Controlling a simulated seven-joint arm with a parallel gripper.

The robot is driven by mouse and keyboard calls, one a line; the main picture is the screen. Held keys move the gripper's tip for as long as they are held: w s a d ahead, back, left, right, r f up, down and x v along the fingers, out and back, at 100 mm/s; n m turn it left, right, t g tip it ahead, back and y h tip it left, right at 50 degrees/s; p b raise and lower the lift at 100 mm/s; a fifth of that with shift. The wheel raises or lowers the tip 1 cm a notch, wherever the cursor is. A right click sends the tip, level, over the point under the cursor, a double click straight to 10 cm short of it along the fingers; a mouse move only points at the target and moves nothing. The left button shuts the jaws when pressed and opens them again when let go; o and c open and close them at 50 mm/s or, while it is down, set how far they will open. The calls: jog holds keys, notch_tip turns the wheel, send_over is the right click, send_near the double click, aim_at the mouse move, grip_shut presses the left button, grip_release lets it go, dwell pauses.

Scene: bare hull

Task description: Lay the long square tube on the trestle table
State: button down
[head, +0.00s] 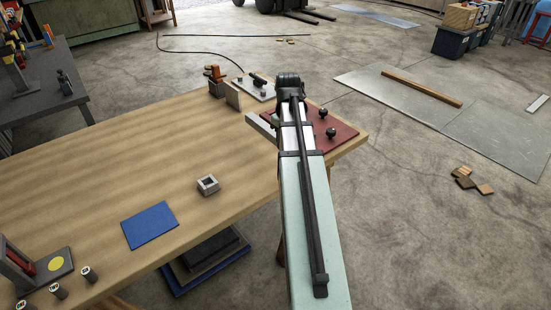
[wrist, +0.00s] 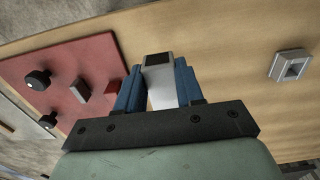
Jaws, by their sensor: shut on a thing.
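My gripper (wrist: 157,78) shows in the wrist view, its two blue fingers shut on a light grey square tube (wrist: 158,70). The tube's dark open end faces up in that view, and the rest is hidden between the fingers. In the head view my arm hides the gripper; a pale grey bar (head: 261,127) sticks out to the left of the arm and looks like the same tube. The wooden table top (head: 90,170) lies beneath; it also fills much of the wrist view (wrist: 230,50). I cannot tell whether the tube touches it.
A red board (head: 343,139) with black knobs lies beside the arm at the table's right end. A small grey square socket (head: 208,185) and a blue mat (head: 150,225) lie left of the arm. Clamps and a grey plate (head: 256,90) stand at the far edge. The left middle is clear.

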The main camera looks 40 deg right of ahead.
jog(key=shift+f, duration=4.75)
jog(key=shift+f, duration=0.15)
jog(key=c, duration=0.7)
grip_release()
notch_tip(320, 180, up, 12)
jog(key=shift+r, duration=0.15)
jog(key=shift+d, duration=0.1)
